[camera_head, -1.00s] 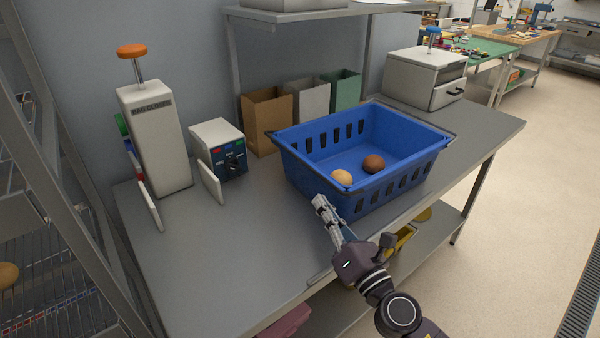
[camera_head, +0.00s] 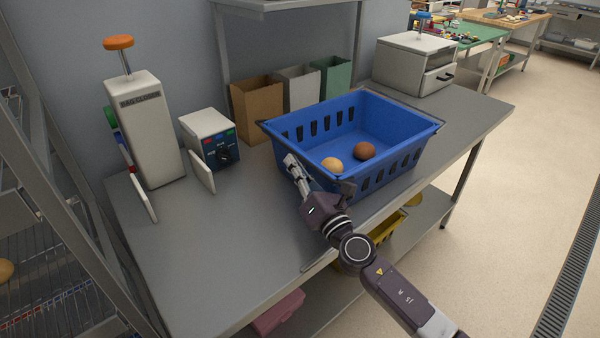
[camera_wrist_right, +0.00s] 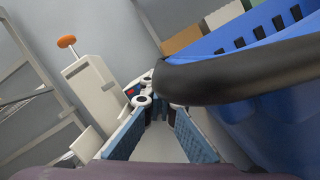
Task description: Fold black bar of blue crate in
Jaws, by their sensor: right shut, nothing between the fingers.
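The blue crate (camera_head: 385,118) stands on the grey metal table with a bread roll (camera_head: 332,165) and a brown roll (camera_head: 365,151) inside. A black bar (camera_head: 275,143) runs along the crate's left end at rim height. In the right wrist view the black bar (camera_wrist_right: 240,75) is large and close, crossing in from the right to just beside the fingertips. My right gripper (camera_head: 291,162) is shut and empty, beside the crate's near left corner. It also shows in the right wrist view (camera_wrist_right: 158,100). Whether it touches the bar I cannot tell. My left gripper is out of view.
A tall white machine with an orange knob (camera_head: 145,130) and a small control box (camera_head: 208,135) stand left of the crate. Paper bags (camera_head: 257,108) stand behind it. The table's front left is clear. A yellow crate (camera_head: 385,228) sits on the lower shelf.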

